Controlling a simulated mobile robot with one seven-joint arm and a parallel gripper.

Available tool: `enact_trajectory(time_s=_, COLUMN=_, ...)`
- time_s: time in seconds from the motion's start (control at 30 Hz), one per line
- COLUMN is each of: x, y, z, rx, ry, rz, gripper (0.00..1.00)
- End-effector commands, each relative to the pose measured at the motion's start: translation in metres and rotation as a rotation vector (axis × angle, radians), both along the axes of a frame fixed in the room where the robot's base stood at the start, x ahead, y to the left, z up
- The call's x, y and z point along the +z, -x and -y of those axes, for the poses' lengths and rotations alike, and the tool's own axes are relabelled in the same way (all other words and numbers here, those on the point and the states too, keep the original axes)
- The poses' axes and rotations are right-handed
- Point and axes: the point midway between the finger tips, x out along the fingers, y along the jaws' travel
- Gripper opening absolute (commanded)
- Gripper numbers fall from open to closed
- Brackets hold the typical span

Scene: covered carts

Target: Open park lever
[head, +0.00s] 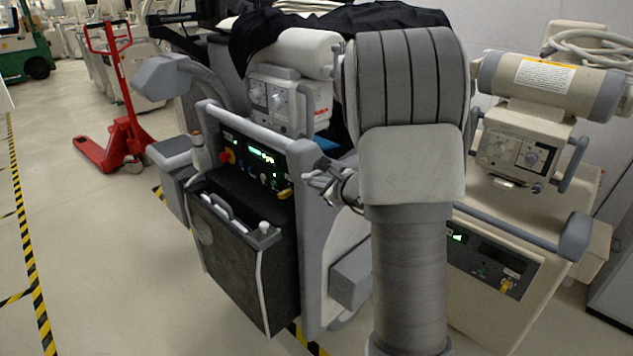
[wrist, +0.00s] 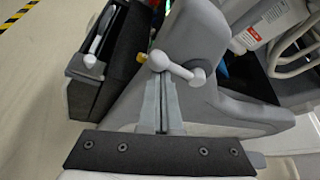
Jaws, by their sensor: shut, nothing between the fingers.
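A pale grey lever (wrist: 178,68) with a round hub and a knobbed end is on the side of the grey cart (head: 312,255) in the wrist view. I take it to be the park lever. My gripper (wrist: 161,82) is shut and empty, with its fingertips just below the lever's hub in that view. I cannot tell whether they touch it. In the head view my gripper (head: 318,184) is beside the cart's right side panel, just right of the control panel (head: 255,160). The lever is not clearly distinct from the fingers there.
A black box with a handle (head: 240,255) hangs on the cart's front. A beige cart (head: 500,255) with its own panel stands close on the right. A red pallet jack (head: 115,130) is behind left. The floor at the left (head: 100,250) is clear.

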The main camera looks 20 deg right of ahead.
Motion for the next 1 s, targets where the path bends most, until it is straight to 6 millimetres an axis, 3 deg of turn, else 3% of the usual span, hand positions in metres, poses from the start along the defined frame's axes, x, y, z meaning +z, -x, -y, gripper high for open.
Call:
enact_trajectory(time_s=0.47, x=0.013, y=0.000, z=0.000, rx=0.002, ry=-0.138, rz=-0.048, gripper=0.00)
enact_trajectory(time_s=1.0, x=0.042, y=-0.003, z=0.007, rx=0.000, ry=-0.589, rz=-0.211, gripper=0.00)
